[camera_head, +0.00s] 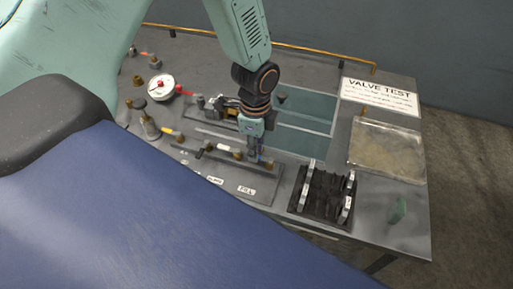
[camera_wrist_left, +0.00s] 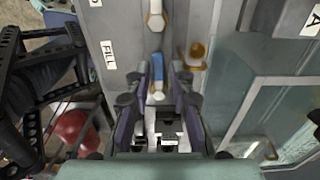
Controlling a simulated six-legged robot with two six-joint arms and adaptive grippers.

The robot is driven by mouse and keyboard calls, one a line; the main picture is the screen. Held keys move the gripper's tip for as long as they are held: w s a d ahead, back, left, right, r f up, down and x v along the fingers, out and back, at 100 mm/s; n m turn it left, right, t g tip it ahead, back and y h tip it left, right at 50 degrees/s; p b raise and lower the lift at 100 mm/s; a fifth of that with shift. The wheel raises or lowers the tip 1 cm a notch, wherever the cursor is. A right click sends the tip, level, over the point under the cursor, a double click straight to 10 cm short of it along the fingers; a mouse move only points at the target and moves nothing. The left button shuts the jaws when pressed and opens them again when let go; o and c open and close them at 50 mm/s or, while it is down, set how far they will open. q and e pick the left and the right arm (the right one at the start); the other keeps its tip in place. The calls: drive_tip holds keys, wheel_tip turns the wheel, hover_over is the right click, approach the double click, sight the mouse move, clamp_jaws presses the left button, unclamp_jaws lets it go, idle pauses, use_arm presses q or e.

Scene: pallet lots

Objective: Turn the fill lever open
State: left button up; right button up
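The fill lever has a blue handle (camera_wrist_left: 157,72) in the left wrist view, beside the white FILL label (camera_wrist_left: 109,54). The FILL label also shows in the head view (camera_head: 246,190), on the grey valve plate. My left gripper (camera_head: 256,158) points down over the right part of that plate and mostly hides the lever there. In the left wrist view my left gripper (camera_wrist_left: 161,75) has one finger on each side of the blue handle, with a gap visible to the right finger. It looks open around the handle. My right gripper is not in view.
A black rack (camera_head: 322,212) stands right of the plate. A clear tray (camera_head: 387,150) and the VALVE TEST sign (camera_head: 380,96) lie farther right. A white gauge (camera_head: 161,87) and small valves stand at the left. A brass fitting (camera_wrist_left: 197,55) is close to the right finger.

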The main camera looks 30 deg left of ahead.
use_arm(q)
drive_tip(key=shift+f, duration=0.25)
drive_tip(key=shift+s+d+r, duration=0.15)
drive_tip(key=shift+s+d, duration=0.05)
drive_tip(key=shift+s, duration=0.05)
drive_tip(key=shift+w+a, duration=0.15)
drive_tip(key=shift+w, duration=0.1)
clamp_jaws()
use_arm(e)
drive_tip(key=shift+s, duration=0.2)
use_arm(q)
drive_tip(key=shift+s, duration=0.1)
